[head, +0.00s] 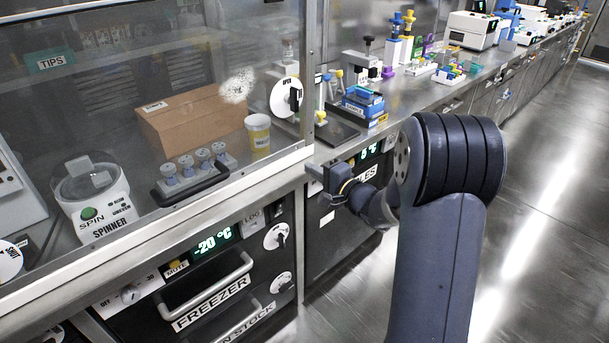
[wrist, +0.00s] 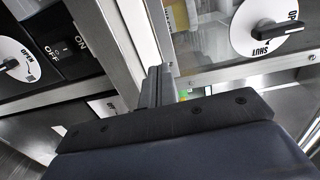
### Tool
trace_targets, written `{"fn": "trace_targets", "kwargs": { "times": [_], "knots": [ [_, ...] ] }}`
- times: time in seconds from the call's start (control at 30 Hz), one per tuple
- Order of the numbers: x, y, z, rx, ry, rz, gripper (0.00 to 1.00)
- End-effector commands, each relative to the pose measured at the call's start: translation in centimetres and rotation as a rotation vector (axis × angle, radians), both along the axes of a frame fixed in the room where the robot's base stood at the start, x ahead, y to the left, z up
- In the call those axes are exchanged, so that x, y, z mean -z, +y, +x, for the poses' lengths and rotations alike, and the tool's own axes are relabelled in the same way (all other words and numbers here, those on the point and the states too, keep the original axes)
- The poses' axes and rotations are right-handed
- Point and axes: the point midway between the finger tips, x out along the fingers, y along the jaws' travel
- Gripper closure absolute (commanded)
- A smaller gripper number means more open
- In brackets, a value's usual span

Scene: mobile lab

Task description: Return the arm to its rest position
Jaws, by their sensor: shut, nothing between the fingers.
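My arm (head: 436,270) is dark blue-grey and rises on the right of the head view, bending over at a thick ribbed joint. Its far end reaches left to my gripper (head: 318,170), close to the front edge of the bench by the corner of the glass cabinet. In the wrist view the fingers of my gripper (wrist: 157,78) are together, with nothing visible between them. They point toward a metal frame post. I cannot tell whether they touch it.
A freezer (head: 215,290) with handles and dials stands lower left. The glass cabinet holds a spinner (head: 92,200), a cardboard box (head: 190,120) and a tube rack (head: 195,175). A blue box (head: 362,102) stands on the bench (head: 420,88). The floor (head: 545,200) at right is clear.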

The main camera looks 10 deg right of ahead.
Motion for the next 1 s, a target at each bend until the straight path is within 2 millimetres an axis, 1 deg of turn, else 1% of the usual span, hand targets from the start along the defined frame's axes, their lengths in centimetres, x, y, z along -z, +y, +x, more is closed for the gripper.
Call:
{"fn": "trace_targets", "kwargs": {
  "times": [0.03, 0.2, 0.3, 0.4, 0.6, 0.87, 1.0],
  "knots": [
    [0.0, -0.9, -1.2, 0.005, 0.003, 0.000, 1.00],
    [0.0, -3.1, -4.5, 0.005, 0.003, 0.000, 1.00],
    [0.0, -4.0, -6.0, 0.004, 0.001, 0.000, 1.00],
    [-0.1, -4.7, -6.9, 0.003, 0.001, 0.000, 1.00],
    [-0.1, -5.1, -7.7, 0.000, 0.001, 0.000, 1.00],
    [-0.1, -5.1, -7.7, 0.000, 0.001, 0.000, 1.00],
    [-0.1, -4.8, -7.3, -0.002, 0.001, 0.000, 1.00]
  ]
}}
